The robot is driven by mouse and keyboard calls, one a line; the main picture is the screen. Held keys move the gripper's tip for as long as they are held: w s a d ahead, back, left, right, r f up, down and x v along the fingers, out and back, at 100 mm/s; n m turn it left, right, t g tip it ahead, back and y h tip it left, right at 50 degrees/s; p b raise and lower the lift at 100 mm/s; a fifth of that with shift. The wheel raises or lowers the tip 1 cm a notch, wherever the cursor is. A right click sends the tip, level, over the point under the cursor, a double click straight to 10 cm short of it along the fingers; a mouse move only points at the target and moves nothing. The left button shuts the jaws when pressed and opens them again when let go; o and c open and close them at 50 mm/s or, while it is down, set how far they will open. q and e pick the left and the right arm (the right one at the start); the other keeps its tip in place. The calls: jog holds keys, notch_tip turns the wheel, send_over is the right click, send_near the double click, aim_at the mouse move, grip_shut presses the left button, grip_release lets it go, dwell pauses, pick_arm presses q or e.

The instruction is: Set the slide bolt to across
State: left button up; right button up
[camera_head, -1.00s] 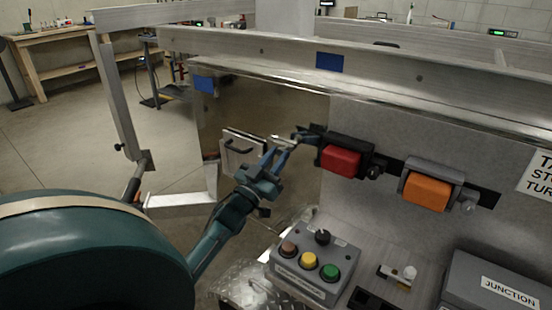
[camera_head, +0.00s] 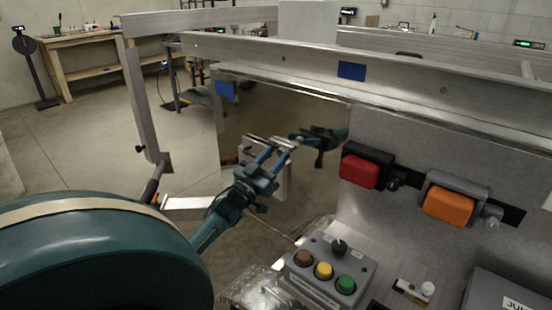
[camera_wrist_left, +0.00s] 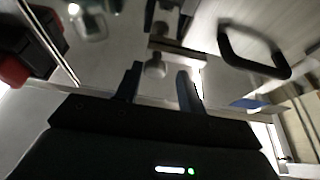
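The slide bolt shows in the left wrist view as a short silver bar (camera_wrist_left: 182,54) with a small round knob (camera_wrist_left: 155,69) on a shiny, mirror-like panel. In the head view the silver bar (camera_head: 284,142) is small, at the fingertips of my left gripper (camera_head: 270,150). In the left wrist view the left gripper (camera_wrist_left: 158,82) has its fingers apart, with the knob in the gap between them. I cannot tell whether a finger touches the knob. My right gripper is not in view.
A black handle (camera_wrist_left: 256,56) sits close right of the bolt in the wrist view. Right of the panel are a red cover (camera_head: 362,171) and an orange cover (camera_head: 447,207). A button box (camera_head: 325,268) stands below. The panel mirrors an arm.

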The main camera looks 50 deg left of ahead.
pick_arm(q)
jog(key=shift+o, duration=0.6)
jog(key=shift+d, duration=0.1)
jog(key=shift+s+f, duration=0.2)
jog(key=shift+s, duration=0.1)
jog(key=v, duration=1.2)
jog(key=shift+s, duration=0.25)
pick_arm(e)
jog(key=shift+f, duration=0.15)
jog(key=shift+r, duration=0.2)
pick_arm(q)
jog(key=shift+f, duration=0.1)
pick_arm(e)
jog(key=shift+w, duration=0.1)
